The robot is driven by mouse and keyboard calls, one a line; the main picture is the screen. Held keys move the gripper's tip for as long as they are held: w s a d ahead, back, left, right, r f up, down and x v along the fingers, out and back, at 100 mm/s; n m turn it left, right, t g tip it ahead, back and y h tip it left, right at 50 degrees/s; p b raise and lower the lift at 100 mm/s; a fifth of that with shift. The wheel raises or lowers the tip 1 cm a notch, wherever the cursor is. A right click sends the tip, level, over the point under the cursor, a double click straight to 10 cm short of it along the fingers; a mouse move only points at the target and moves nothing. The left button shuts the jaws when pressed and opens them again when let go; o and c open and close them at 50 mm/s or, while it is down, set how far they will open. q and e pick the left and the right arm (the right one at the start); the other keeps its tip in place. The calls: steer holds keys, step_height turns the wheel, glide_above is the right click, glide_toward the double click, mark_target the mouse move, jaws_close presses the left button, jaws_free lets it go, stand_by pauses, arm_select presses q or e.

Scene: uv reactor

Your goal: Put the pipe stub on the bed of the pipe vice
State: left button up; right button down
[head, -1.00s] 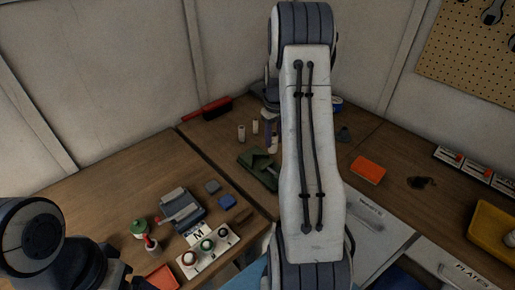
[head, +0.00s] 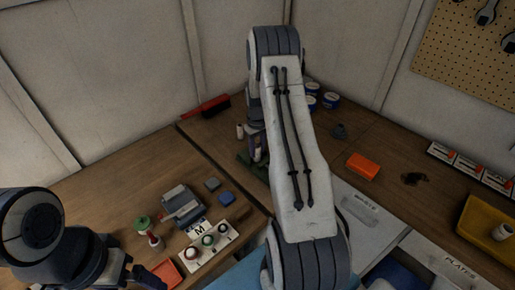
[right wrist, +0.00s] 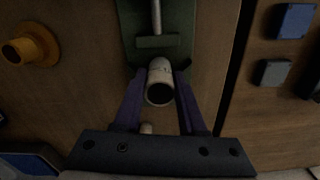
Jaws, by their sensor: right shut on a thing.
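In the right wrist view the cream pipe stub (right wrist: 160,72) is between the purple fingers of my right gripper (right wrist: 160,80), which is shut on it. Its dark open end faces the camera. The green pipe vice (right wrist: 185,30) is just beyond the stub, with a grey screw rod along its middle. I cannot tell whether the stub touches the vice. In the head view my right gripper (head: 256,148) is by the vice (head: 246,165), partly hidden by my arm, and the held stub is not clear. My left gripper (head: 148,276) is at the bottom left, its jaw opening unclear.
Another cream piece (head: 240,131) stands near the vice. Blue (head: 227,198) and grey (head: 212,184) blocks, a grey device (head: 182,206) and a button panel (head: 209,243) are on the left bench. An orange block (head: 363,166) and yellow tray (head: 480,230) are on the right.

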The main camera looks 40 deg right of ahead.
steer(key=shift+c, duration=2.4)
jaws_free()
steer(key=shift+f, duration=0.1)
